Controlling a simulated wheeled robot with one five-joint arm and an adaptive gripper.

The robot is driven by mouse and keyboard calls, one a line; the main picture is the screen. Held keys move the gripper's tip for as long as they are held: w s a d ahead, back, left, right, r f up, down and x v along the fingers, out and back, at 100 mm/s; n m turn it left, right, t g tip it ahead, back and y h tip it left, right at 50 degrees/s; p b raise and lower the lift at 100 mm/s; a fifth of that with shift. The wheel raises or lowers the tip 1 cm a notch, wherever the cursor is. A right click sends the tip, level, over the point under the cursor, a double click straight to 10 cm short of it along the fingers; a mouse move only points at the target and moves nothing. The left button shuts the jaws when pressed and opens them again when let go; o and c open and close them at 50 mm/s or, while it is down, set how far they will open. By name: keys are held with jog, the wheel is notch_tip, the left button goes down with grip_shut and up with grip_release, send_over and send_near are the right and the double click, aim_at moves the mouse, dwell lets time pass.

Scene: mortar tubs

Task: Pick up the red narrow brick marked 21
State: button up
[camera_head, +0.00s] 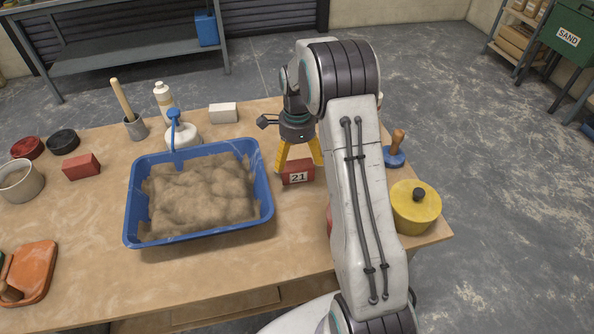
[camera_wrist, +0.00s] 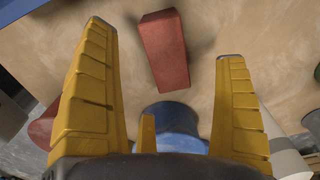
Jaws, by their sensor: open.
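The red narrow brick marked 21 (camera_head: 298,173) stands on the table just right of the blue tub, its number facing the head camera. In the wrist view a red brick (camera_wrist: 165,52), apparently the same one, shows between my fingers with no number visible. My gripper (camera_head: 298,166) is open and empty, pointing down, its yellow fingers at either side of and close to the brick. In the wrist view my gripper (camera_wrist: 165,42) shows a gap on both sides of the brick. The exact finger height is hard to tell.
The blue tub (camera_head: 258,177) of mortar is close at left. A blue float with a wooden handle (camera_head: 397,145) and a yellow lidded pot (camera_head: 416,208) stand right of my arm. A red thing (camera_head: 329,218) is mostly hidden by my arm. Another red brick (camera_head: 81,166) lies far left.

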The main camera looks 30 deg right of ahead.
aim_at(298, 175)
notch_tip(298, 175, down, 2)
jog(key=shift+d+f, duration=0.1)
jog(key=shift+f+p, duration=0.5)
jog(key=shift+f, duration=2.25)
jog(key=shift+s, duration=0.1)
jog(key=c, duration=1.4)
